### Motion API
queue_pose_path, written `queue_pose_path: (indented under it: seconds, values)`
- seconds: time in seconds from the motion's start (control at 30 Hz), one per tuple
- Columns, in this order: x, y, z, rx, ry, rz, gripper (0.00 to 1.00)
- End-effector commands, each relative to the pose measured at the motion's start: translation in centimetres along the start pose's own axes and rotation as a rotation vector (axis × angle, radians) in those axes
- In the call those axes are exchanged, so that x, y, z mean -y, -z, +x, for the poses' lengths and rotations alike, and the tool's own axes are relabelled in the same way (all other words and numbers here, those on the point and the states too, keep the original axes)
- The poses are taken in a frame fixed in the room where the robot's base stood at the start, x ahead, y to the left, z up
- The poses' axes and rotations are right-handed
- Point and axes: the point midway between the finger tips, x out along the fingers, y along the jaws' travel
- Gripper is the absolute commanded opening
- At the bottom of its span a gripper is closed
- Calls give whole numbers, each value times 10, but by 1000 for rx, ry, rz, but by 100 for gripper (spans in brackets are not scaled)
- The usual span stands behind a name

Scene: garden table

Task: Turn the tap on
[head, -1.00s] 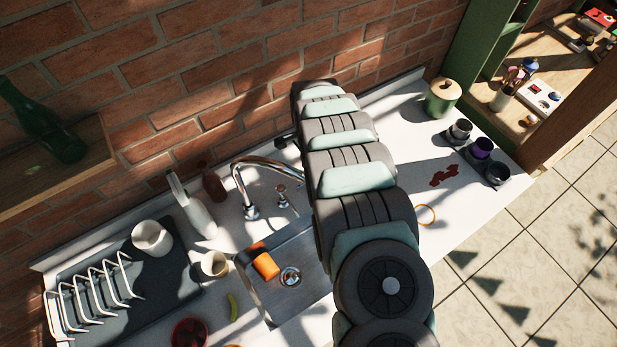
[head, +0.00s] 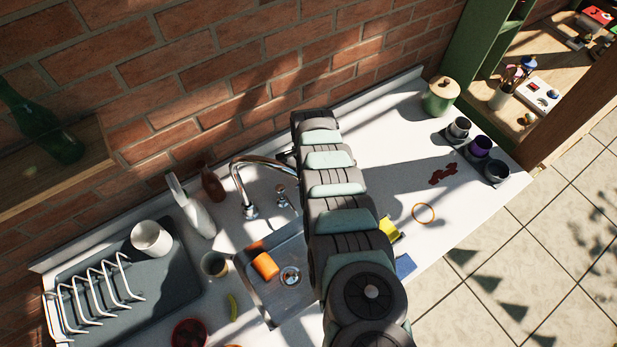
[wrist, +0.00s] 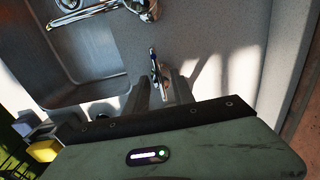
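The chrome tap has a curved spout (head: 236,178) over the sink (head: 258,284), with a small upright handle (head: 281,194) to the right of the spout's base. In the wrist view the spout (wrist: 66,18) is at the top and the slim chrome handle (wrist: 157,68) is near the middle. My gripper (wrist: 162,86) is open, with its two dark fingers apart and the handle's lower end between or just beyond them. I cannot tell whether they touch it. My arm hides most of the gripper in the head view. No water is visible.
An orange cup (head: 265,266) lies in the sink. A white bottle (head: 197,216) and a brown bottle (head: 212,183) stand left of the spout. A yellow object (head: 388,229) and a blue one (head: 404,266) lie right of my arm. The brick wall (head: 220,75) rises behind.

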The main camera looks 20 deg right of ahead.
Motion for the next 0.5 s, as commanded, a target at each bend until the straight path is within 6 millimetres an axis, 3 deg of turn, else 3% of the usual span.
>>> queue_pose_path:
  seconds: [0.17, 0.5]
  values:
    - [0, 0, 0, 0, 0, -1, 28]
    - [0, 0, 0, 0, 1, -1, 1]
